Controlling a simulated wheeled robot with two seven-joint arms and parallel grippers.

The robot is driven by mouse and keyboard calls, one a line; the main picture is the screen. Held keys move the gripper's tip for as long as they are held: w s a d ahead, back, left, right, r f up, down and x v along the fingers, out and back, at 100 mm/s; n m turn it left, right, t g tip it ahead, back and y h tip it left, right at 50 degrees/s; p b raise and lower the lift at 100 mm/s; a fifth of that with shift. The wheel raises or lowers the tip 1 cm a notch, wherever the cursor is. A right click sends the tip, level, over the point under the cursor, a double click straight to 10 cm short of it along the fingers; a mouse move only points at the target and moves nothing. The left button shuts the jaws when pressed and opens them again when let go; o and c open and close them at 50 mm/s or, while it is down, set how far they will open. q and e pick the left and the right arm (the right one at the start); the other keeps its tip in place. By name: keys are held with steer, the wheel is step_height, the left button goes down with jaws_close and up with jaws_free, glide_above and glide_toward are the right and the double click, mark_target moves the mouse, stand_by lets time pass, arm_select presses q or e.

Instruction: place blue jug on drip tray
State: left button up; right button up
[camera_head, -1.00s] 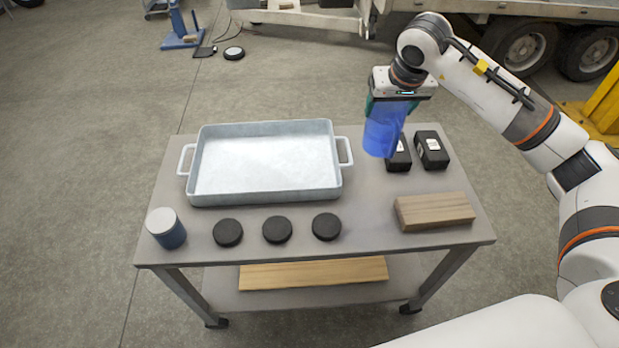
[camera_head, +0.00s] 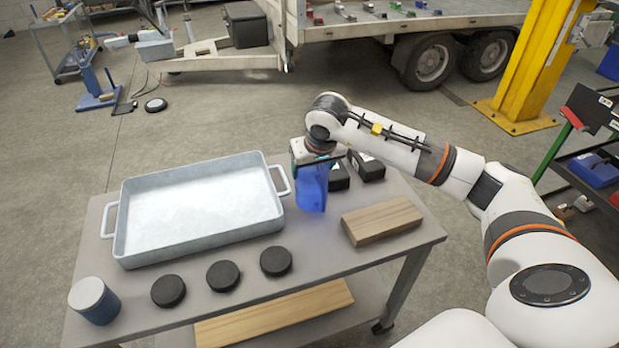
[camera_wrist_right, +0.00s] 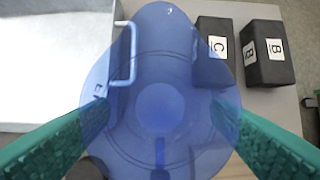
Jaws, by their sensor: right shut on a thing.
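The translucent blue jug (camera_head: 312,190) is in my right gripper (camera_head: 316,165), to the right of the tray. In the right wrist view the jug (camera_wrist_right: 160,95) fills the middle, between the two green fingers of my right gripper (camera_wrist_right: 160,120), which are shut on it. I cannot tell whether the jug's base touches the table. The drip tray (camera_head: 195,245) is a shallow pale grey metal tray with side handles on the left and middle of the table. It looks empty. Its edge and handle (camera_wrist_right: 60,60) show at the left of the right wrist view. My left gripper is out of view.
Black boxes (camera_head: 367,167) with white labels stand behind the jug. A wooden block (camera_head: 382,220) lies to its right. Black discs (camera_head: 222,275) and a blue canister with a grey lid (camera_head: 94,300) stand along the front of the grey table (camera_head: 330,255). A trailer (camera_head: 400,30) is behind.

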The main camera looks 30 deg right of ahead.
steer(key=shift+f, duration=1.6)
steer(key=shift+f, duration=0.2)
steer(key=o, duration=1.2)
steer(key=shift+o, duration=0.2)
steer(key=shift+r, duration=0.1)
